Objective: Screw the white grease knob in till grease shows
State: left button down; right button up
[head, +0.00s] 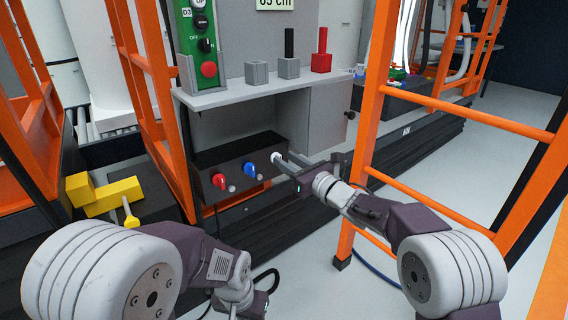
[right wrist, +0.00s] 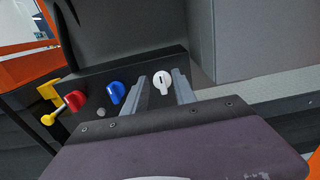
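The white grease knob (head: 275,156) is at the right end of the row on the dark panel (head: 237,153). In the right wrist view the white knob (right wrist: 162,82) has a dark slot mark and lies between the finger ends, with a visible gap on each side. My right gripper (head: 283,157) is open and reaches in from the right at the knob; its two grey fingers also show in the right wrist view (right wrist: 160,78). My left gripper (head: 255,303) hangs low at the bottom of the head view, its fingers not clearly visible. No grease is visible.
Left of the white knob are a blue knob (head: 249,169) and a red knob (head: 219,181). A shelf (head: 232,95) above holds grey blocks and a red block (head: 322,60). Orange frames (head: 365,130) stand right and left. A yellow piece (head: 105,193) lies at left.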

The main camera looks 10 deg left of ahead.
jog(key=shift+x, duration=0.9)
grip_shut()
jog(key=shift+m, duration=0.3)
